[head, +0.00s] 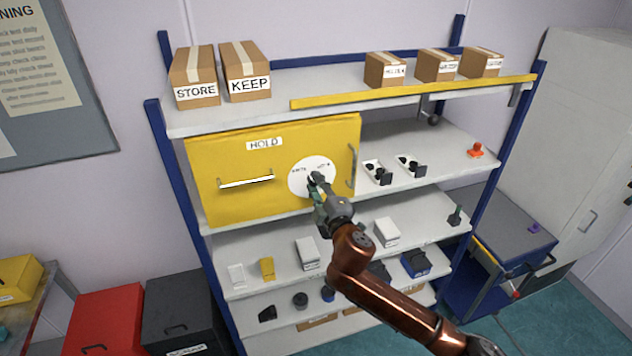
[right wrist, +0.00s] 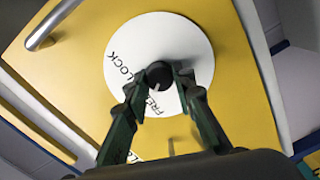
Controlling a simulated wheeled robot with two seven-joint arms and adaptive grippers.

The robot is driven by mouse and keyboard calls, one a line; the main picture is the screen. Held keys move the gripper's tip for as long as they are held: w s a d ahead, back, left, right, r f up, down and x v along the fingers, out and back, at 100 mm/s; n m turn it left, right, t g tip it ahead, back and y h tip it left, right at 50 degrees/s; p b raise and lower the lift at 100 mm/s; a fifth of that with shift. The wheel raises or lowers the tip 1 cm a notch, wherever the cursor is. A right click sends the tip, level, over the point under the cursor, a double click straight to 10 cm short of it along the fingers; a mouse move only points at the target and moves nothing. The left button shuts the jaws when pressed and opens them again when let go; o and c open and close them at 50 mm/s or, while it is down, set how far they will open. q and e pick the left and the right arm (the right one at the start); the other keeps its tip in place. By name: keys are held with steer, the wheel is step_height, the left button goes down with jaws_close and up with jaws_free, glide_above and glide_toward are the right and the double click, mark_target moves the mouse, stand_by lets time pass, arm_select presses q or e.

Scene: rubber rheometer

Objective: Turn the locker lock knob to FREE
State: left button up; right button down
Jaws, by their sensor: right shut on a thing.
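The yellow locker door (head: 215,160) marked HOLD is on the rack's second shelf. A round white dial plate (head: 300,185) is on its right part. In the right wrist view, the plate (right wrist: 185,35) carries the words LOCK and FREE. The dark round lock knob (right wrist: 159,74) sits at its middle. My right gripper (head: 316,181) reaches the dial; in the wrist view its two fingers (right wrist: 158,84) are shut on the knob, one on each side. The knob's exact pointing is too small to tell. My left gripper is not in view.
The door has a bar handle (head: 246,182) left of the dial and an upright handle (head: 351,166) on its right edge. Open trays (head: 378,173) with dark parts stand to the right on the shelf. Boxes marked STORE (head: 195,78) and KEEP (head: 245,72) stand above.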

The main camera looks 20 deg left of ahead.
steer(key=shift+n+p, duration=0.4)
steer(key=shift+n, duration=0.7)
steer(key=c, duration=1.6)
jaws_free()
steer(key=shift+a, duration=0.1)
steer(key=v, duration=1.2)
steer(key=shift+s, duration=0.1)
